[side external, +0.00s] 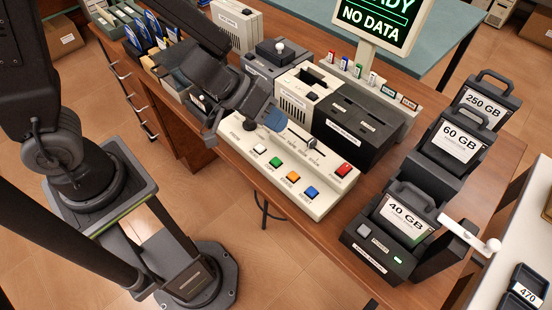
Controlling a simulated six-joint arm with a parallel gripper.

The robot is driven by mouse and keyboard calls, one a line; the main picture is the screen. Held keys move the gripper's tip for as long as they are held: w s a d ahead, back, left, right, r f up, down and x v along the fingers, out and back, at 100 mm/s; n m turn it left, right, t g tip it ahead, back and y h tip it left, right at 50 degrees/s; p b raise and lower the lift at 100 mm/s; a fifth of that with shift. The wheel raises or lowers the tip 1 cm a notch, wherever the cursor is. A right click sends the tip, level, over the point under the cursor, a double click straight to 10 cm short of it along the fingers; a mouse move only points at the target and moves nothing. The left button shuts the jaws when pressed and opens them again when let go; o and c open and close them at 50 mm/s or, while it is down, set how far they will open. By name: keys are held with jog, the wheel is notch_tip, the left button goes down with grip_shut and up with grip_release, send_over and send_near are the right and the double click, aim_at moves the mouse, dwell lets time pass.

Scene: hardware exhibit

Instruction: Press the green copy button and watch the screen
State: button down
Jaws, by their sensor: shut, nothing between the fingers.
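The green button (275,162) is on the sloped top of a cream control panel (325,203), in a row between a white button (260,149) and an orange one (293,177). Its top shows uncovered. My gripper (264,115) is above the back left of the panel, behind and apart from the green button. It is shut and empty. It hides part of the panel's back edge.
A blue button (311,192) and a red one (343,170) share the panel. A slider (312,143) is behind them. Black and cream drive units (358,125) stand behind the panel. Labelled cartridges (407,214) stand in dark docks at right. A crank handle (470,232) sticks out there.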

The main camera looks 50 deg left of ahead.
aim_at(275, 159)
jog(key=shift+f, duration=0.1)
jog(key=shift+f, duration=4.3)
jog(key=shift+f, duration=0.15)
jog(key=shift+f, duration=0.3)
jog(key=shift+f, duration=0.35)
jog(key=shift+r, duration=0.8)
